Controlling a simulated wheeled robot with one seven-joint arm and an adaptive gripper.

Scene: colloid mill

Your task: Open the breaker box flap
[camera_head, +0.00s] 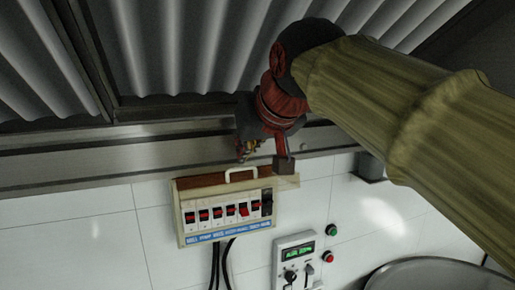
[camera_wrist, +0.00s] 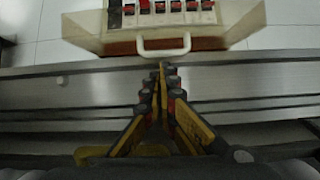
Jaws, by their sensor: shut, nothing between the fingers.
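The breaker box (camera_head: 181,215) is a beige box on the white tiled wall, with a row of switches facing out. A white U-shaped handle (camera_head: 241,170) stands at its upper edge by a reddish-brown strip (camera_head: 205,182). I cannot clearly tell how far the flap is open. My gripper (camera_head: 243,154) is shut and empty, just above the handle. In the wrist view, my gripper's fingertips (camera_wrist: 161,70) are together, just below the middle of the handle (camera_wrist: 163,52) in the picture; I cannot tell whether they touch it.
A metal ledge (camera_head: 100,165) runs above the box, under corrugated sheeting (camera_head: 180,45). A control panel (camera_head: 294,262) with a green display is at lower right, beside a green button (camera_head: 331,230) and a red button (camera_head: 328,256). Black cables (camera_head: 216,262) hang below the box.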

